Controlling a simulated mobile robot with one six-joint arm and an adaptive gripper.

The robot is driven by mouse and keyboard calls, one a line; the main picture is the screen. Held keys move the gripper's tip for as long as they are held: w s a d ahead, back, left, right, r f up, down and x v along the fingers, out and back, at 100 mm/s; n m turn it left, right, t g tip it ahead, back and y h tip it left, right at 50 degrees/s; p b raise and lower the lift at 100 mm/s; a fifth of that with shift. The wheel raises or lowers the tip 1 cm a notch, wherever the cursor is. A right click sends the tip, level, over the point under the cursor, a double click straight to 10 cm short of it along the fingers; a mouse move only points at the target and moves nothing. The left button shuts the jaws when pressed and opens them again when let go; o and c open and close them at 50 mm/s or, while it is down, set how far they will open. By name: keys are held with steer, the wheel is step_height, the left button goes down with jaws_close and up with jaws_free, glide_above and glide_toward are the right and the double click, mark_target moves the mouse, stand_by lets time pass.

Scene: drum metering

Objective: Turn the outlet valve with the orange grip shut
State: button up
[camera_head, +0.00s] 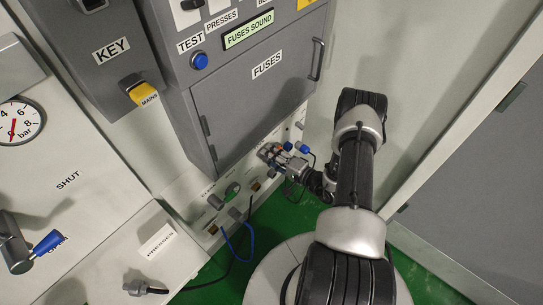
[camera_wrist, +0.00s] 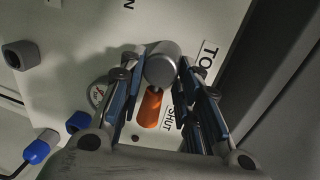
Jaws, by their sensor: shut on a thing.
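The outlet valve shows in the wrist view as a round grey hub (camera_wrist: 162,64) with an orange grip (camera_wrist: 150,107) extending from it toward my gripper. The grip points toward a SHUT label (camera_wrist: 166,118), which partly shows beside it. My gripper (camera_wrist: 161,82) has its blue-lined fingers on either side of the valve and is shut on it; the exact contact is hard to see. In the head view my gripper (camera_head: 277,153) is low at the panel below the fuse box, and it hides most of the valve.
A grey fuse box (camera_head: 250,108) overhangs just above my gripper. Blue-ended connectors (camera_head: 295,147) sit close beside it. A green-handled valve (camera_head: 232,188) and a blue cable (camera_head: 238,238) are to the left. Green floor (camera_head: 285,222) lies below.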

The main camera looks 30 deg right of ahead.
steer(key=shift+s+a+f, duration=0.2)
steer(key=shift+f, duration=0.15)
steer(key=o, duration=0.8)
steer(key=shift+o, duration=0.5)
steer(key=shift+w+d+r, duration=0.1)
steer(key=v, duration=1.2)
steer(key=shift+w+r, duration=0.1)
steer(key=shift+r, duration=0.05)
